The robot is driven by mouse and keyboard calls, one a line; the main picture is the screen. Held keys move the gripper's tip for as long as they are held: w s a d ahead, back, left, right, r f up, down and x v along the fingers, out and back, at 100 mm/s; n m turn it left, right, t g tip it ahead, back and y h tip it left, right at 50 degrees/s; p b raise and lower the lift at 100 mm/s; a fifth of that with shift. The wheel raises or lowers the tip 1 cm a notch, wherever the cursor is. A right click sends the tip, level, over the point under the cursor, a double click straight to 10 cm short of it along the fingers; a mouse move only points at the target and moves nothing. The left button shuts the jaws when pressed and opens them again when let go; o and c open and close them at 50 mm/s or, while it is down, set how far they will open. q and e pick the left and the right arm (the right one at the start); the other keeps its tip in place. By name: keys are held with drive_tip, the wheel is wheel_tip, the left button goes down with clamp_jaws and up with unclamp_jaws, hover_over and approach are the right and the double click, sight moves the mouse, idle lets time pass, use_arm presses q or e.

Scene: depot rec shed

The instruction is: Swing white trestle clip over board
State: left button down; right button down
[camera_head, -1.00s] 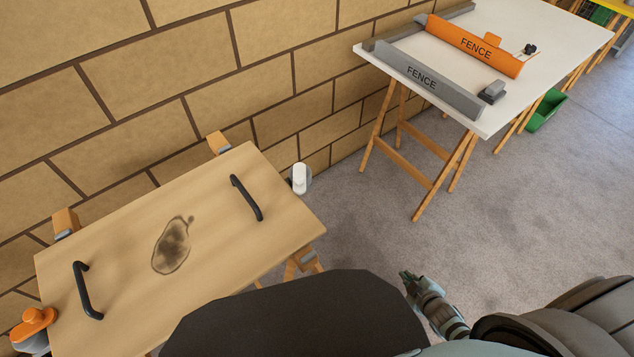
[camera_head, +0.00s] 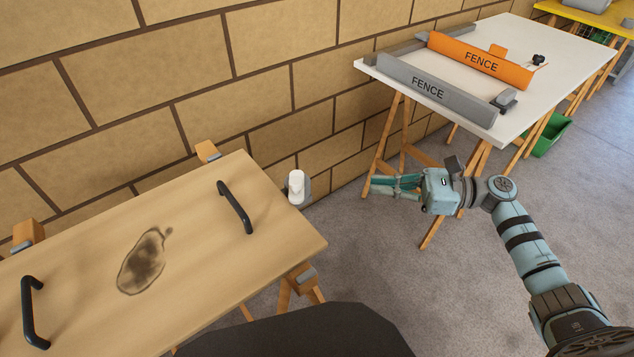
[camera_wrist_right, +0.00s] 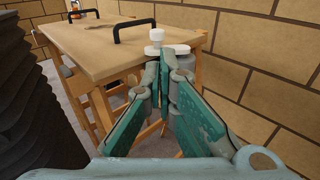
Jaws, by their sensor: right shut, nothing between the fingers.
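The white trestle clip (camera_head: 296,184) stands at the right end of the wooden board (camera_head: 190,253), beside its edge and not across its top, with a grey part behind it. In the right wrist view the white clip (camera_wrist_right: 156,36) shows just beyond my fingertips, at the board's near end (camera_wrist_right: 95,42). My right gripper (camera_head: 373,187) is shut and empty, to the right of the clip with a clear gap, fingers pointing left towards it. It also shows in the right wrist view (camera_wrist_right: 164,58); its fingers hide part of the clip's mount. My left gripper is out of view.
The board has two black handles (camera_head: 235,207) and a dark stain, and rests on wooden trestles (camera_head: 298,288) near a brick wall. A white table (camera_head: 522,60) with grey and orange fences stands behind my right arm. Carpet lies open between them.

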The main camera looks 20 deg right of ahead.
sight(296, 181)
drive_tip(key=x, duration=1.2)
drive_tip(key=shift+w+a, duration=0.2)
drive_tip(key=shift+a, duration=0.15)
drive_tip(key=shift+a, duration=0.1)
drive_tip(key=shift+s+a+m+t+p, duration=0.1)
drive_tip(key=shift+m+t+p, duration=0.2)
drive_tip(key=shift+t+p, duration=0.2)
drive_tip(key=shift+a+m+t+h+p, duration=0.15)
drive_tip(key=shift+m+t+h+p, duration=0.15)
drive_tip(key=shift+t+h, duration=0.1)
